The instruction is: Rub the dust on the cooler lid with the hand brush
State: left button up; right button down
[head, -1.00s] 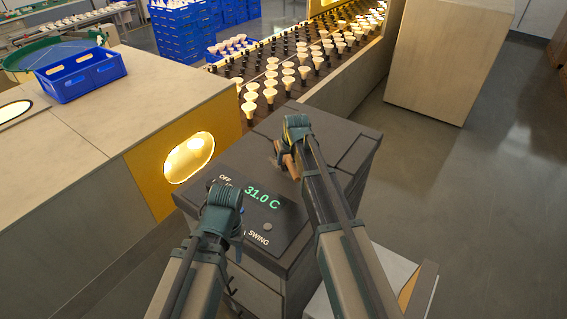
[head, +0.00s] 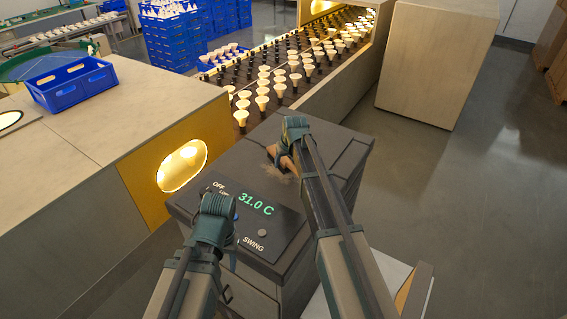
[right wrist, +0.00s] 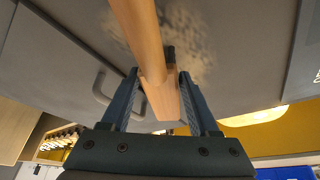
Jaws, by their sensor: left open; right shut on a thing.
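The cooler lid (head: 237,165) is the dark grey top of the cabinet in the middle of the head view. A pale, smeared dust patch (head: 284,180) lies on it; it also shows in the right wrist view (right wrist: 190,38). My right gripper (head: 289,146) is over the lid, shut on the wooden handle of the hand brush (right wrist: 140,35). The bristles are mostly hidden, so I cannot tell whether they touch the lid. My left gripper (head: 218,203) is open and empty near the lid's control panel.
The control panel (head: 258,212) reads 31.0 C. A beige counter with a glowing yellow opening (head: 182,165) stands left of the cooler. A conveyor of bulbs (head: 275,85) runs behind. A blue crate (head: 70,83) sits on the counter. Open floor lies to the right.

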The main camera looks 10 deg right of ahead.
jog(key=shift+d, duration=1)
jog(key=shift+s+a, duration=0.4)
jog(key=shift+s, duration=0.2)
jog(key=shift+s+a, duration=2.15)
jog(key=shift+a, duration=0.15)
jog(key=shift+s+a+f, duration=0.15)
jog(key=shift+s+a, duration=1.1)
jog(key=shift+a, duration=0.05)
jog(key=shift+s+d, duration=0.65)
jog(key=shift+d, duration=0.05)
jog(key=shift+w+d, duration=1.25)
